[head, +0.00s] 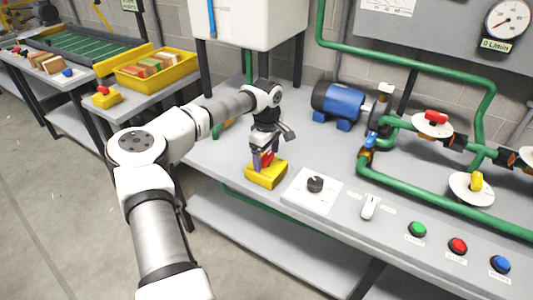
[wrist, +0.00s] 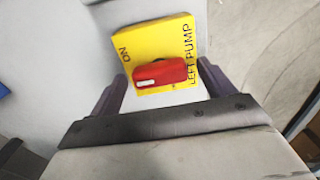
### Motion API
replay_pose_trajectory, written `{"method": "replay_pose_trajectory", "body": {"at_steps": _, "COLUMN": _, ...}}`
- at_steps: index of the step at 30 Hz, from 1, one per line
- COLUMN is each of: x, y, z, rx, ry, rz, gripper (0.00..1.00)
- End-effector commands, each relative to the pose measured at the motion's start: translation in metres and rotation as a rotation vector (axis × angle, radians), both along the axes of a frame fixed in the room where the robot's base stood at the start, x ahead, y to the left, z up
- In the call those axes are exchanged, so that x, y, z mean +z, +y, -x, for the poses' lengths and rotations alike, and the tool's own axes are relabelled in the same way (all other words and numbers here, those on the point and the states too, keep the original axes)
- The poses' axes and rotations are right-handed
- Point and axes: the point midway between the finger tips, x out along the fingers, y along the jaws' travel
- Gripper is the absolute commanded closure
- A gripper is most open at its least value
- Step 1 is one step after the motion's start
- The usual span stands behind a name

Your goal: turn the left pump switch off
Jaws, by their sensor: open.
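The left pump switch is a yellow box (head: 267,174) with a red handle (head: 267,160), on the grey bench at the middle of the head view. In the wrist view, the yellow box (wrist: 150,40) reads "LEFT PUMP" and "ON". Its red handle (wrist: 163,72) has a white mark at its left end. My gripper (head: 263,155) is right above the switch, pointing down. In the wrist view my gripper (wrist: 160,85) is open, with one finger on each side of the handle. I cannot tell whether either finger touches it. The gripper partly hides the handle in the head view.
A panel with a black knob (head: 315,184) is to the right, then a white toggle (head: 369,206) and green, red and blue buttons. Green pipes and a blue pump (head: 339,104) are behind. Another yellow switch box (head: 103,97) is on the left bench, near a yellow bin (head: 140,79).

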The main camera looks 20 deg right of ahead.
Motion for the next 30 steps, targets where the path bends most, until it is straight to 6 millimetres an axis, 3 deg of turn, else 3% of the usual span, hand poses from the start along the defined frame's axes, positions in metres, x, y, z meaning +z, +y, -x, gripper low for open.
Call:
{"method": "replay_pose_trajectory", "body": {"at_steps": 4, "x": 0.0, "y": -0.0001, "z": 0.0001, "rx": 0.0, "ry": 0.0, "rz": 0.0, "gripper": 0.21}}
{"method": "replay_pose_trajectory", "body": {"at_steps": 14, "x": 0.0003, "y": 0.0, "z": 0.0, "rx": 0.0, "ry": 0.0, "rz": 0.0, "gripper": 0.63}}
{"method": "replay_pose_trajectory", "body": {"at_steps": 23, "x": 0.0002, "y": 0.0001, "z": -0.0002, "rx": 0.039, "ry": 0.0, "rz": 0.0, "gripper": 0.63}}
{"method": "replay_pose_trajectory", "body": {"at_steps": 30, "x": 0.0, "y": 0.0003, "z": -0.0008, "rx": 0.177, "ry": 0.0, "rz": 0.0, "gripper": 0.63}}
